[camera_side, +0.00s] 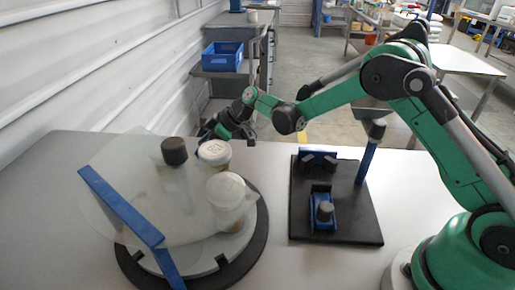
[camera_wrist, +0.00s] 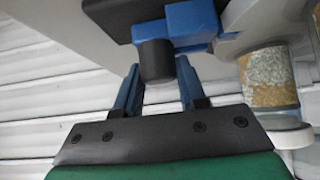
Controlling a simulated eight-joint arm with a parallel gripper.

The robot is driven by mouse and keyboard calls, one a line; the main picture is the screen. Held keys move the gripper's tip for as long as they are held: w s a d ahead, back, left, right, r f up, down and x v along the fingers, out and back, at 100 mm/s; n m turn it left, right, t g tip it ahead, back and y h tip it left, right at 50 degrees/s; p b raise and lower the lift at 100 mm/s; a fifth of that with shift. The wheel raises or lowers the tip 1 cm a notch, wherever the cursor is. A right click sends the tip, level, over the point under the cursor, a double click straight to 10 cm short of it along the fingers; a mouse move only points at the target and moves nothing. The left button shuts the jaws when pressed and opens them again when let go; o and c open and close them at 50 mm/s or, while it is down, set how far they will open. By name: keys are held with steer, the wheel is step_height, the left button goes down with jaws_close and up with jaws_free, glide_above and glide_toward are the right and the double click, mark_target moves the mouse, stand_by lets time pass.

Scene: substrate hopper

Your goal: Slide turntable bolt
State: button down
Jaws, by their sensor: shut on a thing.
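The turntable (camera_side: 250,232) is a pale disc on a black round base, at the left of the table in the side view. Its bolt shows in the wrist view as a blue block (camera_wrist: 195,20) with a dark round knob (camera_wrist: 155,60). My gripper (camera_wrist: 157,78) has its two blue fingers on either side of that knob and is shut on it. In the side view my gripper (camera_side: 212,132) is at the turntable's far edge, and the bolt there is hidden behind the jar and the gripper.
Two white-lidded jars (camera_side: 228,190) (camera_side: 214,152) stand on the turntable; one shows brown contents in the wrist view (camera_wrist: 268,75). A clear panel with a blue bar (camera_side: 120,207) and black knob (camera_side: 174,151) overhangs it. A black plate (camera_side: 355,222) with blue fixtures stands right.

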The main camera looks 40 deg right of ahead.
steer(key=shift+c, duration=2.4)
jaws_free()
steer(key=shift+a, duration=0.15)
steer(key=shift+v, duration=2.85)
steer(key=s+d+r+m+h, duration=0.3)
steer(key=s+r+m, duration=0.3)
steer(key=s, duration=0.4)
steer(key=s+d+m+t+h, duration=0.1)
steer(key=s+d+m+h, duration=0.2)
steer(key=s, duration=0.8)
steer(key=shift+d+r+m+h, duration=0.15)
steer(key=shift+d+m+h, duration=0.15)
steer(key=shift+m+h, duration=0.15)
